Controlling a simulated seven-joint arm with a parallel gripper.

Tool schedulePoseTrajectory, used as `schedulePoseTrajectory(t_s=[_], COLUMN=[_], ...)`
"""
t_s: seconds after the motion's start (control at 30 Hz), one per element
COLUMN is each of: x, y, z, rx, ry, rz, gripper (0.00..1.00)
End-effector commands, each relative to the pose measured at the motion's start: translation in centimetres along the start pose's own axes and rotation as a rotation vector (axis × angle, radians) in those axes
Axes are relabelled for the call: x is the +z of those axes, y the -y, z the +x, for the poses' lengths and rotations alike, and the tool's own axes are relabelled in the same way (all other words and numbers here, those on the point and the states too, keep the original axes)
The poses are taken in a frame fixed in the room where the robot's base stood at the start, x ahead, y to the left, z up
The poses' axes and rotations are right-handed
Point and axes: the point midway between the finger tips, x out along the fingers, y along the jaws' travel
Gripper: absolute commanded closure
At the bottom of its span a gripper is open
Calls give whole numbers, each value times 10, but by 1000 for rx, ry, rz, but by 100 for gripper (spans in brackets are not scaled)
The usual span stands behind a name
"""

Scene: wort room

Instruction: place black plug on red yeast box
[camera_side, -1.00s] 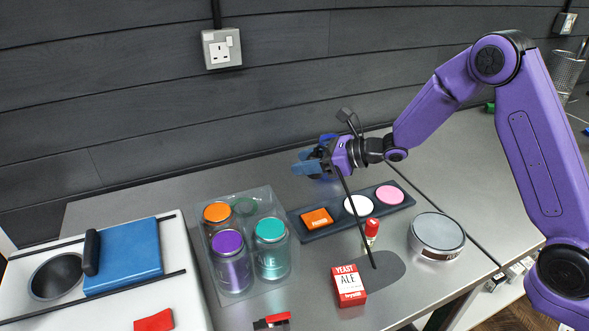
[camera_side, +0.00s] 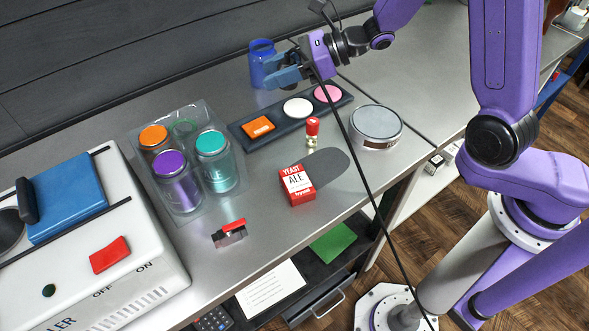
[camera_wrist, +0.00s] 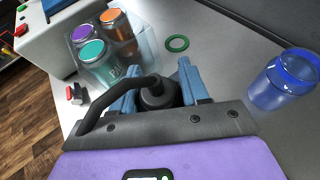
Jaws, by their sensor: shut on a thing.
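The red yeast box (camera_side: 297,186), with a white label reading "YEAST ALE", stands on the steel bench in the side view, at the left end of a dark grey rounded patch. My gripper (camera_side: 284,74) is above the bench, behind the long dark tray. In the wrist view its blue fingers (camera_wrist: 158,88) are shut on the black plug (camera_wrist: 157,96), a round dark piece with a narrower top. The yeast box does not show in the wrist view.
A blue jar (camera_side: 262,58) stands close behind my gripper. The dark tray (camera_side: 246,143) holds orange, white and pink pieces. A clear crate of jars (camera_side: 150,190) is left.

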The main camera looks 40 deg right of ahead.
Motion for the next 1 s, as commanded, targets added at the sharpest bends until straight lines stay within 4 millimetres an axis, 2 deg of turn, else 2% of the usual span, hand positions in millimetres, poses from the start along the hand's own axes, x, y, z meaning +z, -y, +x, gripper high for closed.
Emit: schedulePoseTrajectory(t_s=[0.27,0.7,0.8,1.0], x=[-6,-27,-31,-35], y=[-62,-165,-182,-202], z=[-39,-110,-124,-140], rx=[220,540,593,650], ry=[2,4,4,4], rz=[-92,-228,-250,-276], gripper=[87,87,87,87])
